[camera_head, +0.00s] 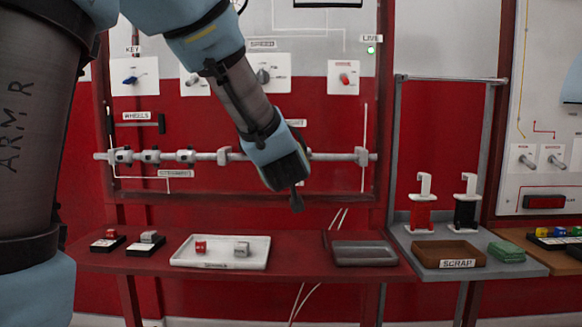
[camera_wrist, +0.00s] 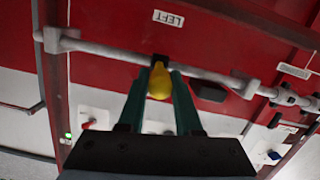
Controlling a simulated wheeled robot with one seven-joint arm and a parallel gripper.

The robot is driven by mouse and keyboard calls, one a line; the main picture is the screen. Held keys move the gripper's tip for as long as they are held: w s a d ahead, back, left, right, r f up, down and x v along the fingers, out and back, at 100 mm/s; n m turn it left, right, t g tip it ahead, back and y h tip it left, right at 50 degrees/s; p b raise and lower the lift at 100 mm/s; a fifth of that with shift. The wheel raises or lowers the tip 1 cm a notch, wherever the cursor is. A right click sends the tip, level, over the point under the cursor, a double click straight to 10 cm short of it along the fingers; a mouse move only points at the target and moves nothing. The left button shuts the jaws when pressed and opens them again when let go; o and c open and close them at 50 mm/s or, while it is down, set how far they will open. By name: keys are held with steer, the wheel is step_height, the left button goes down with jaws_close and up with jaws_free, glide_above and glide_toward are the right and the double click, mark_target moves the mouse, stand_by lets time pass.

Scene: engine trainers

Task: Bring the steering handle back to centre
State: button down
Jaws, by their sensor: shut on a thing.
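The steering handle is a yellow knob (camera_wrist: 159,84) in the wrist view, in front of the grey steering rod (camera_wrist: 105,50). My gripper (camera_wrist: 162,76) is shut on it, with one dark green finger on each side. A small dark block shows just beyond the fingertips, at the rod. In the head view the grey rod (camera_head: 330,156) runs across the red panel, and my wrist covers part of it. The knob and the fingers' grip on it are hidden there. A LEFT label (camera_wrist: 168,18) is above the rod in the wrist view.
A red shelf below the panel holds a white tray (camera_head: 220,264) with two small blocks, and a grey tray (camera_head: 363,262). Knobs and a key switch (camera_head: 130,80) are on the panel above the rod. A grey stand with two upright handles (camera_head: 423,205) is at right.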

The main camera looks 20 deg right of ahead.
steer(key=c, duration=0.6)
jaws_free()
steer(key=v, duration=1.1)
steer(key=shift+p, duration=0.3)
steer(key=shift+w+f, duration=0.1)
